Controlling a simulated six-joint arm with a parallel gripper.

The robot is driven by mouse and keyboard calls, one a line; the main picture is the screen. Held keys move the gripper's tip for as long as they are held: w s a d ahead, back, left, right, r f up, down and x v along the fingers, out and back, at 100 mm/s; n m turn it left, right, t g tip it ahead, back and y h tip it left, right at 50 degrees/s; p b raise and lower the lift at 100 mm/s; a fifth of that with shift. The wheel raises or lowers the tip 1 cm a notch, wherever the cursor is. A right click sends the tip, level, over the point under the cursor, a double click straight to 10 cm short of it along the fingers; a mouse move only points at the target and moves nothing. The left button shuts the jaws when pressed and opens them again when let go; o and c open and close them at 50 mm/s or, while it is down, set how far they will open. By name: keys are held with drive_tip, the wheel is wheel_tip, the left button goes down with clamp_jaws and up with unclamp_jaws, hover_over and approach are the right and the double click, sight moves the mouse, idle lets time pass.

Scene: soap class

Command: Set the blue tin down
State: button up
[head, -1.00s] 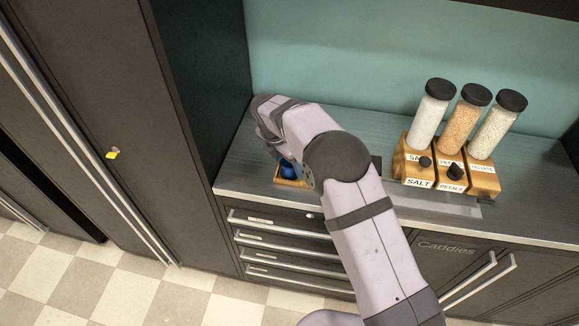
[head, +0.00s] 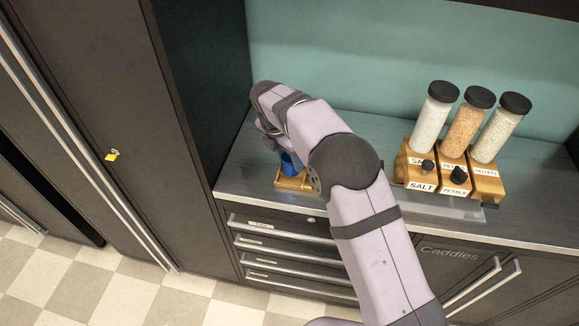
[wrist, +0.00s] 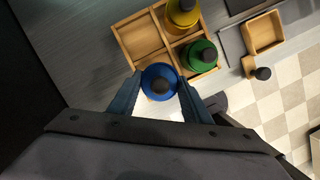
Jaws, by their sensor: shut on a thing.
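The blue tin (wrist: 174,80) is between the two fingers of my gripper (wrist: 159,92) in the wrist view, and the gripper is shut on it. It has a dark round cap. In the head view the blue tin (head: 288,163) shows under my wrist, above the wooden tray (head: 291,183). In the wrist view the divided wooden tray (wrist: 142,37) has a yellow tin (wrist: 182,14) and a green tin (wrist: 200,56) in two compartments; the compartment beside the yellow tin is empty. The blue tin covers the near corner, so its base and the gap below are hidden.
Wooden dispensers (head: 432,176) with salt, petals and pellets jars stand to the right on the counter. The dark cabinet wall (head: 205,80) rises close on the left. The counter front edge (head: 255,199) lies just before the tray.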

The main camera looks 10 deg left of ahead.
wheel_tip(320, 180, up, 6)
drive_tip(key=shift+r+b, duration=0.25)
drive_tip(key=shift+b, duration=0.4)
drive_tip(key=shift+w+d, duration=0.3)
drive_tip(key=shift+d, duration=0.2)
drive_tip(key=d+r+m+b, duration=0.1)
drive_tip(key=d+r+m, duration=0.15)
drive_tip(key=d, duration=0.85)
drive_tip(key=d+r+m, duration=0.2)
drive_tip(key=d+r, duration=0.2)
drive_tip(key=d, duration=0.7)
drive_tip(key=shift+s+d+f+n+p, duration=0.2)
drive_tip(key=shift+f+n+p, duration=0.3)
drive_tip(key=shift+f, duration=2.15)
drive_tip(key=shift+s+d+f+n+p, duration=0.1)
drive_tip(key=shift+s+f+n+p, duration=0.4)
drive_tip(key=shift+f, duration=2.1)
drive_tip(key=shift+s+d+f+n+p, duration=0.2)
drive_tip(key=shift+f+n, duration=0.55)
drive_tip(key=shift+f, duration=1.9)
drive_tip(key=shift+w+a+f, duration=0.1)
drive_tip(key=shift+f, duration=0.05)
